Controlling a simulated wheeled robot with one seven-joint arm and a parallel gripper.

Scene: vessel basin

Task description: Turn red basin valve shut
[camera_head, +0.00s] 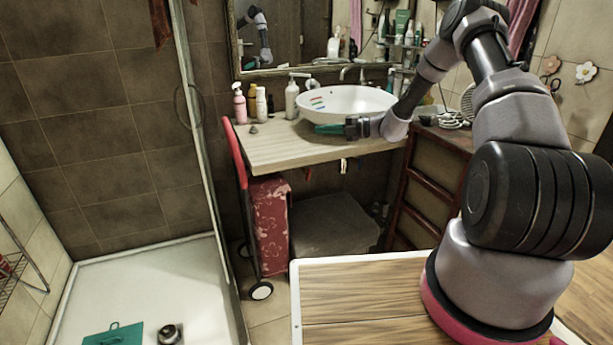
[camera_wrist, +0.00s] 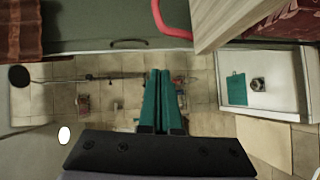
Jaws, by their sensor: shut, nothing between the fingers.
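The white vessel basin (camera_head: 372,101) sits on the wooden countertop at the back, with small coloured stripes on its side. A metal faucet (camera_head: 352,72) rises behind it. I cannot make out a red valve in either view. My gripper (camera_head: 322,129) is in front of the basin, low near the countertop, pointing left. Its teal fingers also show in the wrist view (camera_wrist: 160,75), shut together with nothing between them. I cannot tell whether the fingers touch the basin or counter.
The wooden countertop (camera_head: 262,150) has bottles (camera_head: 240,104) at its left end. A red cart handle (camera_head: 236,152) stands against its left edge. A glass shower panel (camera_head: 207,150) and the white shower tray (camera_head: 150,275) are at left. A wooden cabinet (camera_head: 432,170) is at right.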

